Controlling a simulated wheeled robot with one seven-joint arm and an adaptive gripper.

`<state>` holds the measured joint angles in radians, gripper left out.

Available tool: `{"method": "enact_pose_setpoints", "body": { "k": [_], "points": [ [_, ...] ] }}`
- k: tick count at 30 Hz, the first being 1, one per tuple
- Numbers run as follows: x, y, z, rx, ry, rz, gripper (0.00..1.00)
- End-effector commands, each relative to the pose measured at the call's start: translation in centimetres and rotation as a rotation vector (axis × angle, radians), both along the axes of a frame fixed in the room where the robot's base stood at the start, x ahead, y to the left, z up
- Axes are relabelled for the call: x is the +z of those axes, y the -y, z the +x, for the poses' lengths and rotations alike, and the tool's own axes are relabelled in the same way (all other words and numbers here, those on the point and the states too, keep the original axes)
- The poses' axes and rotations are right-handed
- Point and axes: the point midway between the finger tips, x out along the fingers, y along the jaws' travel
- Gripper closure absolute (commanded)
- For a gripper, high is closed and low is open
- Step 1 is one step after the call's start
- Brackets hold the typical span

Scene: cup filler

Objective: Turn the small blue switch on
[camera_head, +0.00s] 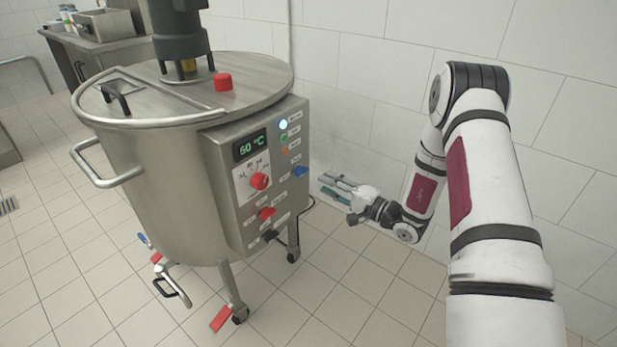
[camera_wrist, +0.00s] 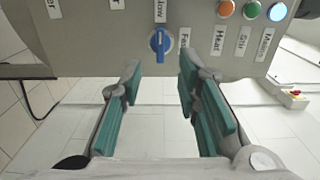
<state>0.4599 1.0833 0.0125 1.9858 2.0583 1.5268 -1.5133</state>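The small blue switch (camera_head: 300,171) is on the right part of the steel control panel (camera_head: 235,205). In the wrist view the blue switch (camera_wrist: 160,42) is a round knob with a raised grip, near the top centre, with labels around it. My gripper (camera_head: 327,186) is to the right of the panel, pointing at it. In the wrist view my gripper (camera_wrist: 158,75) is open and empty. Its green-padded fingers are spread on either side of the switch's line, with a gap to the panel.
A large steel tank (camera_head: 160,180) on wheeled legs carries the panel. The panel also has a red knob (camera_head: 260,181), a lower red knob (camera_head: 267,214), a black knob (camera_head: 270,235), a lit white button (camera_head: 283,125) and a display (camera_head: 249,146) reading 50 °C. A white tiled wall is behind.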

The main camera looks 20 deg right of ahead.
Motion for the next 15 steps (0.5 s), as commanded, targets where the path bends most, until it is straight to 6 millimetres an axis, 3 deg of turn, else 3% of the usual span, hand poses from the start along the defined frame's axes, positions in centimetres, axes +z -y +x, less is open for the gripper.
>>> {"method": "enact_pose_setpoints", "body": {
  "k": [6,15],
  "points": [
    [-0.1,-2.6,3.4,0.003,0.001,0.000,0.70],
    [0.0,-4.4,6.0,0.002,0.000,0.001,0.70]
  ]
}}
